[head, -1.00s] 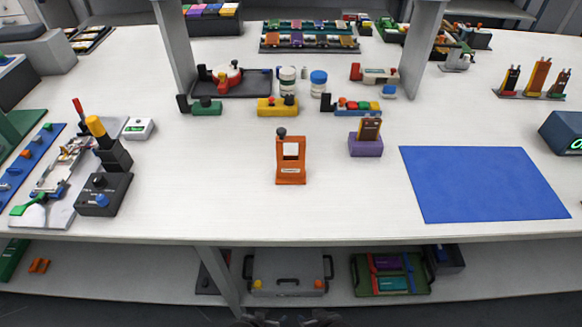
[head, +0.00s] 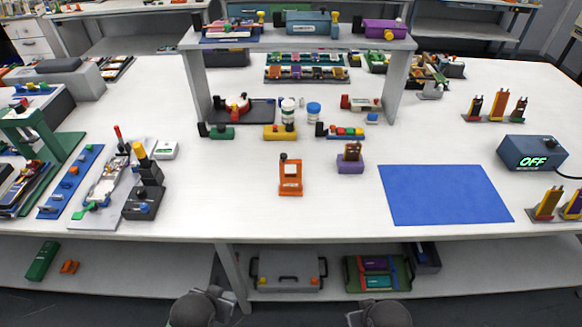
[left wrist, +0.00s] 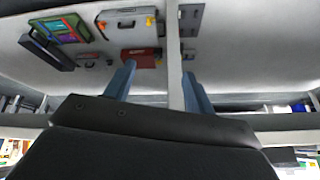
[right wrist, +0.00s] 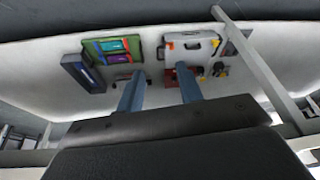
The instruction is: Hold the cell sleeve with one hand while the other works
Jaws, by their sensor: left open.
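An orange upright holder (head: 290,176) with a pale window and a dark knob stands in the middle of the table. Right of it, a purple block (head: 350,166) holds a brown upright piece. I cannot tell for certain which is the cell sleeve. My left gripper (left wrist: 156,74) shows in the left wrist view, fingers apart, nothing between them. My right gripper (right wrist: 161,74) shows in the right wrist view, also open and empty. Both wrist views face the lower shelf, and both grippers are away from the table-top objects. Neither gripper's fingers show in the head view.
A blue mat (head: 444,195) lies bare at the right, with a box reading OFF (head: 532,153) beyond it. A black stepped fixture (head: 144,190) stands at the left. A raised shelf (head: 300,40) spans the back. The front middle of the table is clear.

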